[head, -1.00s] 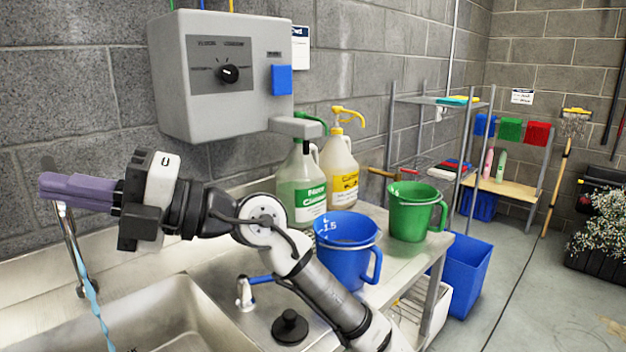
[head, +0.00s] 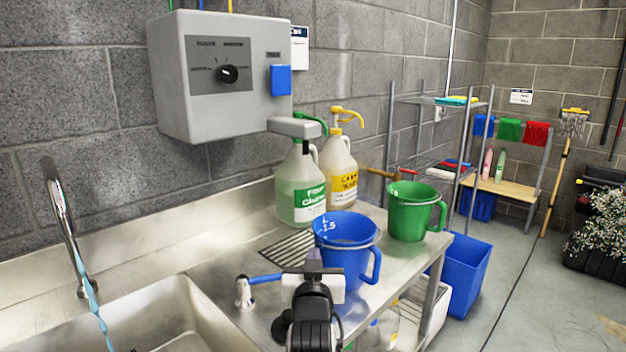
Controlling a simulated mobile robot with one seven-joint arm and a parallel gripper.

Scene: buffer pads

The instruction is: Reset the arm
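My gripper (head: 314,262) is low in the middle of the head view, above the counter. The gap between the fingers is too small to make out, and I see nothing held. My arm's dark wrist runs down to the bottom edge of the view.
A blue pitcher (head: 347,232) and a green pitcher (head: 412,222) stand on the steel counter (head: 235,290). Two pump jugs stand behind, below a wall dispenser (head: 222,100). Water runs from the faucet (head: 62,205) into the sink (head: 150,312) at left. A blue bin (head: 466,278) is at right.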

